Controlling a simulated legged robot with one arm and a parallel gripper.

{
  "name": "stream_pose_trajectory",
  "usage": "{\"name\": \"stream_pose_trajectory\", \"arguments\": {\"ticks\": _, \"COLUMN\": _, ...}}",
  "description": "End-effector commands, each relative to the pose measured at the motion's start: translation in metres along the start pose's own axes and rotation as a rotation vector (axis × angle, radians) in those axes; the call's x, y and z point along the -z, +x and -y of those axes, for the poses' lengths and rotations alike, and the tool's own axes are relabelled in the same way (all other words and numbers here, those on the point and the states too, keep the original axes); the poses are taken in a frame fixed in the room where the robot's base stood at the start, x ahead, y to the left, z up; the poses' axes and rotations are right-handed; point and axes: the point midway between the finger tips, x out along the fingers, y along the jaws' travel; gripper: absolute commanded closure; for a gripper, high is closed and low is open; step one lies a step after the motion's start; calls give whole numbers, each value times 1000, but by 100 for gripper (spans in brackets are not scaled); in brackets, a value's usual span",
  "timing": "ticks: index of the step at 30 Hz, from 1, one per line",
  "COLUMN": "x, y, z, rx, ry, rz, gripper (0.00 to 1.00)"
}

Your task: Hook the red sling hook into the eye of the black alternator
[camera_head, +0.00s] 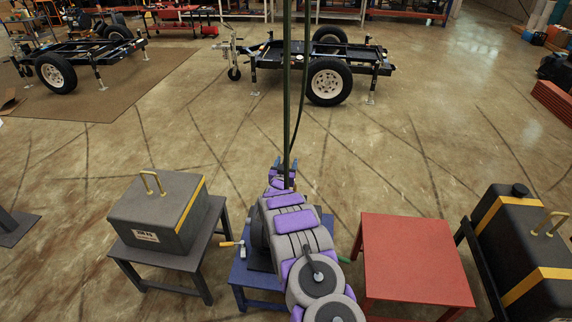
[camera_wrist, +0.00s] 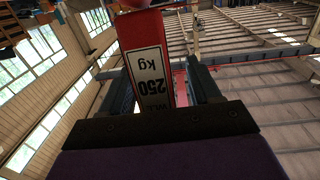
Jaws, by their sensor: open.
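A red piece with a white "WLL 250 kg" label (camera_wrist: 158,62), seemingly part of the red sling hook, stands between my gripper's fingers in the wrist view. Its top is cut off, and the hook's curve does not show clearly. My gripper (camera_head: 284,164) is open at the hanging green straps (camera_head: 286,90) in the head view. In the wrist view its dark fingers stand on either side of the red piece, with a gap visible at right. A dark grey rounded thing (camera_head: 257,232), likely the black alternator, is mostly hidden behind my arm on a blue table (camera_head: 240,272). Its eye is hidden.
A grey block with a yellow handle (camera_head: 160,220) stands on a dark table at left. A bare red table (camera_head: 412,258) stands at right, with a dark yellow-striped tank (camera_head: 520,250) beyond it. Trailers (camera_head: 320,65) stand farther back. The floor between is clear.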

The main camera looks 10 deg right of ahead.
Motion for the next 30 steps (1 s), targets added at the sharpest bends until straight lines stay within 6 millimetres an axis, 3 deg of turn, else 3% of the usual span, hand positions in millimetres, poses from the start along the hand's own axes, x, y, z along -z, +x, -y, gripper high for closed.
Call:
{"name": "stream_pose_trajectory", "arguments": {"ticks": 5, "x": -1, "y": -2, "z": 0, "rx": 0, "ry": 0, "rz": 1, "gripper": 38}}
{"name": "stream_pose_trajectory", "arguments": {"ticks": 11, "x": -1, "y": -17, "z": 0, "rx": 0, "ry": -2, "rz": 5, "gripper": 38}}
{"name": "stream_pose_trajectory", "arguments": {"ticks": 30, "x": -1, "y": -117, "z": 2, "rx": 2, "ry": -2, "rz": 4, "gripper": 38}}
